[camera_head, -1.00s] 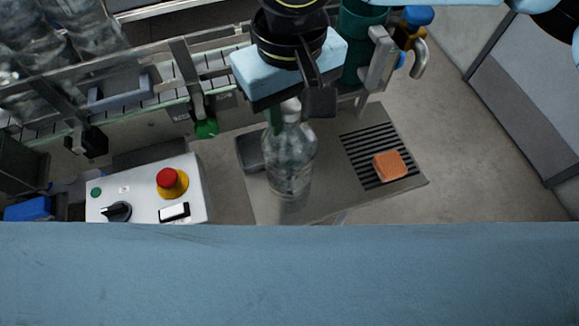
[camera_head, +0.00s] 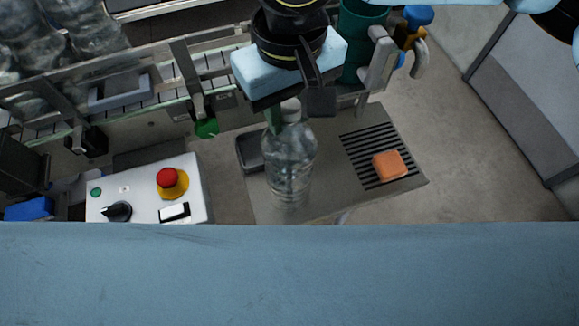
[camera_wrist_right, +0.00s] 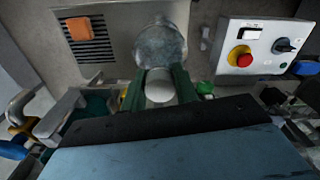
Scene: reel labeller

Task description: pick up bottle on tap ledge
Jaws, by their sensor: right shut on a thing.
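The clear bottle (camera_head: 291,168) stands upright on or just above the grey tap ledge (camera_head: 330,205); I cannot tell whether its base touches. It has a white cap, which shows in the right wrist view on top of the bottle (camera_wrist_right: 160,45). My right gripper (camera_head: 291,112) is above the bottle and shut on its neck, with green fingers on both sides of the cap in the right wrist view (camera_wrist_right: 160,88). The gripper body hides part of the bottle's top in the head view. My left gripper is not in view.
An orange sponge (camera_head: 390,165) lies on the black drain grate (camera_head: 358,150) right of the bottle. A dark tray (camera_head: 248,152) is at its left. A control box (camera_head: 140,190) with a red button stands further left. A conveyor (camera_head: 130,95) with bottles runs behind. A tap (camera_head: 418,50) is at back right.

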